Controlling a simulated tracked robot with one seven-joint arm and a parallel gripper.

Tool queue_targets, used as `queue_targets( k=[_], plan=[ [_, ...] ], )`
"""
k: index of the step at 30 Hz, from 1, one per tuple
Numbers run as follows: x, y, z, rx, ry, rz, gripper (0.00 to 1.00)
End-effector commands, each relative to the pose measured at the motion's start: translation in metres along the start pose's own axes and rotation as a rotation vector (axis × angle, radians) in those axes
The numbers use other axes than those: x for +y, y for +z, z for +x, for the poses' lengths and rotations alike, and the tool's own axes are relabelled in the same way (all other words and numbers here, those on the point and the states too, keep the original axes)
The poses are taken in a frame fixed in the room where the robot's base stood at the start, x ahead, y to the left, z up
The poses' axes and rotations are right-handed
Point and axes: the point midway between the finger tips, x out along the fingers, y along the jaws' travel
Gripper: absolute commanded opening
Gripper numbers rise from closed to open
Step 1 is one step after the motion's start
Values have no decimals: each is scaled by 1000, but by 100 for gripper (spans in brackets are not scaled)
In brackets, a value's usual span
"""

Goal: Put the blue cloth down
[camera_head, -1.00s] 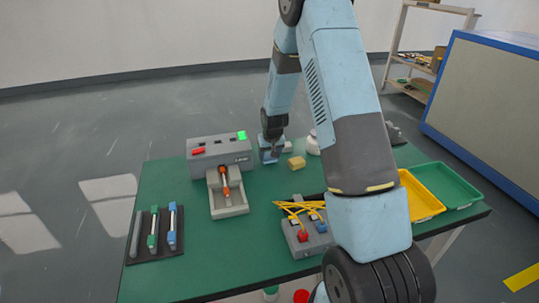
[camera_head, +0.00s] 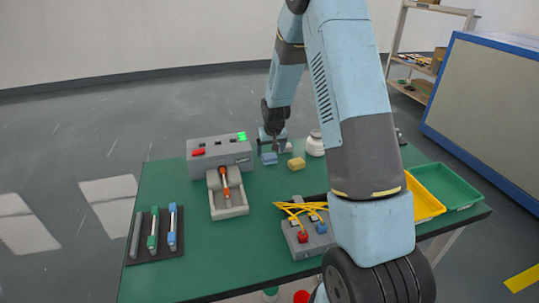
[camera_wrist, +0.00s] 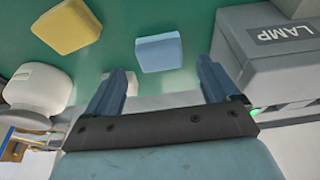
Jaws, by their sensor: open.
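The blue cloth (camera_head: 269,158) is a small folded block lying on the green table, near its far edge. The wrist view shows the cloth (camera_wrist: 158,52) flat on the table, apart from both fingers. My gripper (camera_wrist: 162,78) is open and empty, with the cloth beyond the gap between its fingertips. In the head view my gripper (camera_head: 275,146) is just above and behind the cloth, and its fingers are small and hard to make out.
A yellow block (camera_head: 296,163) lies right of the cloth, and a white rounded container (camera_head: 315,146) stands beyond it. The grey lamp box (camera_head: 220,153) stands close on the left. The green tabletop (camera_head: 180,272) has free room at the front.

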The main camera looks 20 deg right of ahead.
Motion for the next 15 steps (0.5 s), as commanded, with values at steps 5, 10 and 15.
queue_targets(
  k=[5, 10, 15],
  plan=[
    [0, 0, -32, 2, 0, 0, 88],
    [0, 0, -57, 2, 0, 0, 88],
    [0, 0, -73, 1, 0, 0, 88]
  ],
)
